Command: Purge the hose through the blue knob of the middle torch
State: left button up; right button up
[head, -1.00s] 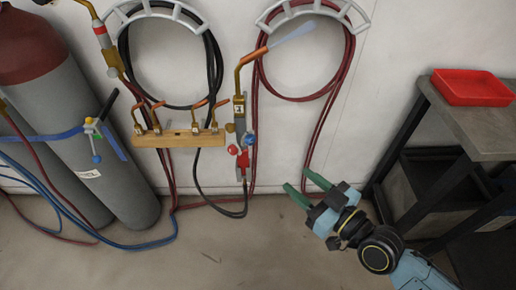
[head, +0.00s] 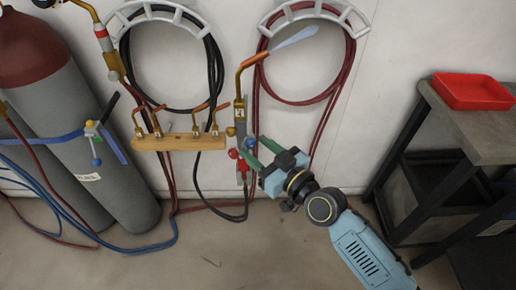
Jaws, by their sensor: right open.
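A torch (head: 241,112) with a copper neck bent to the upper right hangs upright against the wall. A pale bluish-white cone (head: 292,37) extends from its tip. Low on its body are a blue knob (head: 250,143) on the right and a red knob (head: 233,153) on the left. My right gripper (head: 254,148) is open, its green fingers pointing up-left close around the blue knob; whether they touch it I cannot tell. The fingers partly cover the lower torch. My left gripper is not in view.
A wooden rack (head: 178,142) with several copper tips is left of the torch. Another torch (head: 110,55) hangs further left. Red-topped gas cylinders (head: 85,150) stand at the left. A bench (head: 455,125) with a red tray (head: 474,92) is at the right. Hoses (head: 215,212) loop below.

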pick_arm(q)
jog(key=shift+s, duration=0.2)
pick_arm(e)
jog(key=shift+w+a, duration=0.1)
jog(key=shift+w, duration=0.05)
jog(key=c, duration=1)
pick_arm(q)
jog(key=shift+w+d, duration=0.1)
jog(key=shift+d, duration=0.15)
